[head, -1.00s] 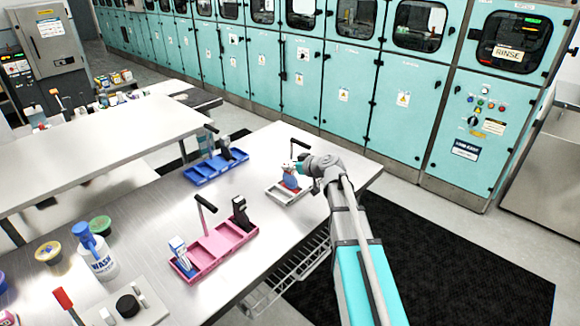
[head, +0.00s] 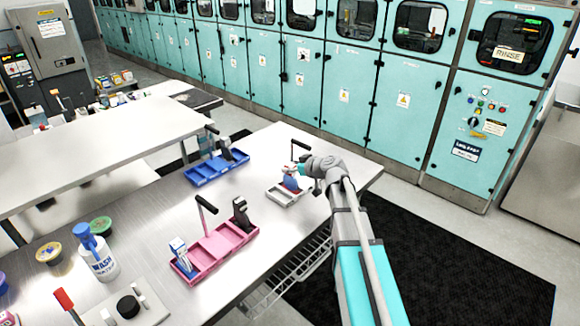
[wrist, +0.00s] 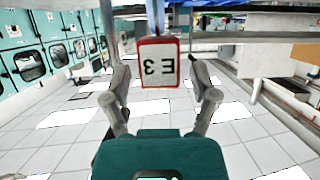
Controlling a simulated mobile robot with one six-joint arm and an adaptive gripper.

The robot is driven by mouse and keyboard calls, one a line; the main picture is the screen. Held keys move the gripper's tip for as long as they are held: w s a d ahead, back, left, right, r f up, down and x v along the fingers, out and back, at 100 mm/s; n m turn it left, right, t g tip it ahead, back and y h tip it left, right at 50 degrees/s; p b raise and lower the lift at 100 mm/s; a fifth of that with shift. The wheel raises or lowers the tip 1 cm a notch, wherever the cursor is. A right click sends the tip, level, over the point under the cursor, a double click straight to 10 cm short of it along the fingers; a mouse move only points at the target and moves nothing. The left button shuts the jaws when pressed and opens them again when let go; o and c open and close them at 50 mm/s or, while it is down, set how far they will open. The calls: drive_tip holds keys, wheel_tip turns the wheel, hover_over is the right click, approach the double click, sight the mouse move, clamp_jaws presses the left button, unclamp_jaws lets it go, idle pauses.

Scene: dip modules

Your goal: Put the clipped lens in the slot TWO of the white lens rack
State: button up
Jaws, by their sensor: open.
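The white rack (head: 279,198) stands near the far right corner of the steel table, with a black upright handle behind it. A blue round lens (head: 291,183) shows at the rack, partly hidden by my gripper; I cannot tell which slot it is in or whether it is seated. My gripper (head: 298,172) is at the lens, over the rack. In the wrist view a red-edged white tag marked E3 (wrist: 159,64) appears upside down between the open fingers (wrist: 162,84), with a visible gap on each side. The slot numbers cannot be read.
A pink rack (head: 221,243) and a blue rack (head: 202,179) with black handles stand to the left. A wash bottle (head: 97,258) and small pots are at the near left. Teal cabinets (head: 350,90) line the back. Bare table lies between the racks.

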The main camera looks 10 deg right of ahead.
drive_tip(key=p+v, duration=0.4)
drive_tip(key=v, duration=0.7)
drive_tip(key=shift+s+r, duration=0.2)
drive_tip(key=shift+f, duration=0.1)
drive_tip(key=s+a+f+g, duration=0.2)
drive_tip(key=s, duration=0.1)
drive_tip(key=s+a+f+m+g+h, duration=0.1)
drive_tip(key=s+a+f+g, duration=0.1)
drive_tip(key=s+f, duration=0.1)
drive_tip(key=s+a+f+m+g+h, duration=0.1)
drive_tip(key=s+a+f+g, duration=0.1)
drive_tip(key=s+a, duration=0.1)
drive_tip(key=shift+f, duration=0.2)
drive_tip(key=s, duration=0.1)
drive_tip(key=s+f+m+g+h, duration=0.1)
drive_tip(key=s, duration=0.1)
drive_tip(key=s+f+g+h, duration=0.1)
drive_tip(key=shift+s+a+f+m, duration=0.2)
drive_tip(key=shift+a+m, duration=0.1)
drive_tip(key=shift+a, duration=0.05)
drive_tip(key=s+d+f+m+g+h, duration=0.1)
drive_tip(key=s+m+g+h, duration=0.2)
drive_tip(key=s, duration=0.3)
drive_tip(key=shift+s+d+f+m+h, duration=0.15)
drive_tip(key=shift+s+f+m+h, duration=0.2)
drive_tip(key=shift+h, duration=0.15)
